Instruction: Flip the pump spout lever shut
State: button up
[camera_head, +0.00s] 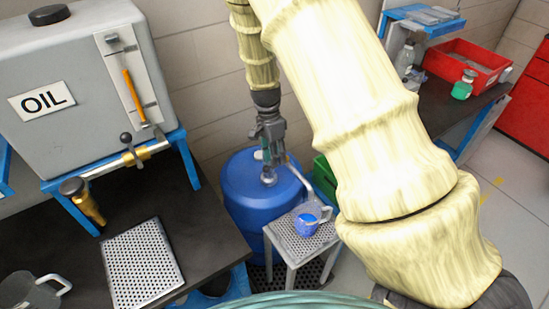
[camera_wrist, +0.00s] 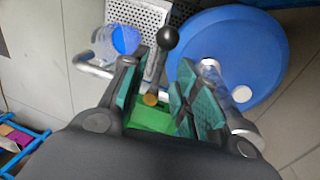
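The blue drum (camera_head: 240,190) stands on the floor behind a small perforated stand, and it also shows in the wrist view (camera_wrist: 225,45). A bent silver spout (camera_head: 300,176) reaches from the drum top toward a clear jug (camera_head: 324,214) holding blue liquid. The spout also shows in the wrist view (camera_wrist: 92,68). In the wrist view, the lever's black ball knob (camera_wrist: 167,38) stands on a dark rod above a brass pivot (camera_wrist: 150,99). My gripper (camera_wrist: 162,84) is open, its green-padded fingers on either side of the rod. I cannot tell whether either finger touches it.
The perforated stand (camera_head: 292,248) carries the jug. A green crate (camera_head: 325,172) is beside the drum. At the left, a grey oil tank (camera_head: 60,85) has a separate ball-handled valve (camera_head: 127,139) over a dark bench. A red tray (camera_head: 465,66) sits on the right bench.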

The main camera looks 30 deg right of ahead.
notch_tip(320, 180, up, 11)
jog(key=w, duration=0.2)
jog(key=shift+f, duration=0.1)
dwell(0.6)
